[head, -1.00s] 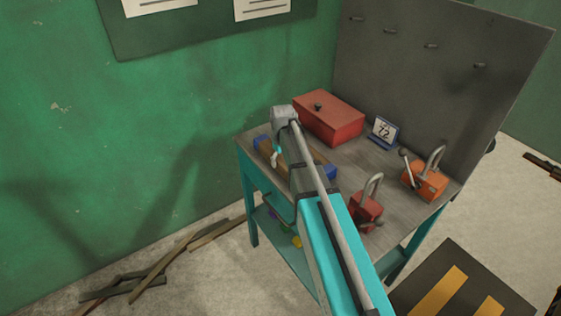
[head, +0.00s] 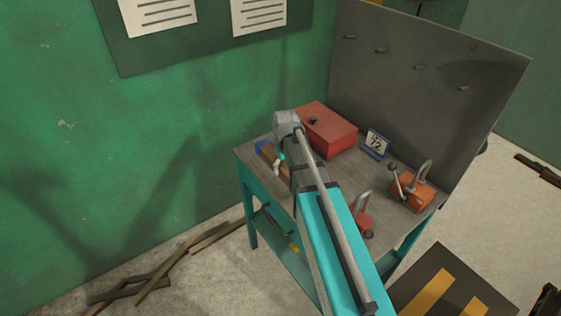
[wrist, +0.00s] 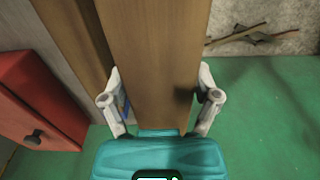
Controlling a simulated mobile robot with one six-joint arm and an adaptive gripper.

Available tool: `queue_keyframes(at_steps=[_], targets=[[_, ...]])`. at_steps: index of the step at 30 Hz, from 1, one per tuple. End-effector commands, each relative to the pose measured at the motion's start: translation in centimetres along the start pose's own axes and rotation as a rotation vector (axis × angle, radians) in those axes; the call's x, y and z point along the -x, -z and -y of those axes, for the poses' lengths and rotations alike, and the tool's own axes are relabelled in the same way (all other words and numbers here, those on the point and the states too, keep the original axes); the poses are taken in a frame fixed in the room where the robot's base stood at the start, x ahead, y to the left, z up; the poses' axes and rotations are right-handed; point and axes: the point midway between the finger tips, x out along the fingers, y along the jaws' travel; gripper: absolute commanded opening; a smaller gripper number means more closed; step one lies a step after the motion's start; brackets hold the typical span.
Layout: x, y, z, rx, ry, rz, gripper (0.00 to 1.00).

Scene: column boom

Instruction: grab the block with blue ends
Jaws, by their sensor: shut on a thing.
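The block with blue ends is a long brown wooden bar (wrist: 155,60). My gripper also shows in the head view (head: 277,163), small against the bar. I cannot tell clearly whether the bar is off the bench.
The workbench (head: 318,177) also carries a red box (head: 330,135), a small sign reading 72 (head: 376,144), an orange padlock-like object with a lever (head: 411,193) and a red one (head: 364,220). A grey pegboard (head: 420,85) stands behind. Wooden planks (head: 160,265) lie on the floor.

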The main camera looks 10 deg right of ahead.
Motion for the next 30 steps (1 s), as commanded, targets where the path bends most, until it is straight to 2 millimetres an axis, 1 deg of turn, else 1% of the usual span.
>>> queue_keyframes(at_steps=[1,3,6,12,18,30], targets=[[0.9,-1.8,0.6,0.0,0.0,0.001,0.18],[1.5,-3.0,1.0,0.0,0.0,0.001,0.18],[2.2,-4.5,1.4,0.0,0.0,0.001,0.18],[3.1,-6.7,2.1,-0.001,0.0,0.001,0.18],[3.4,-7.6,2.3,-0.001,0.0,0.001,0.18],[3.4,-7.7,2.4,0.0,0.0,0.001,0.18]])
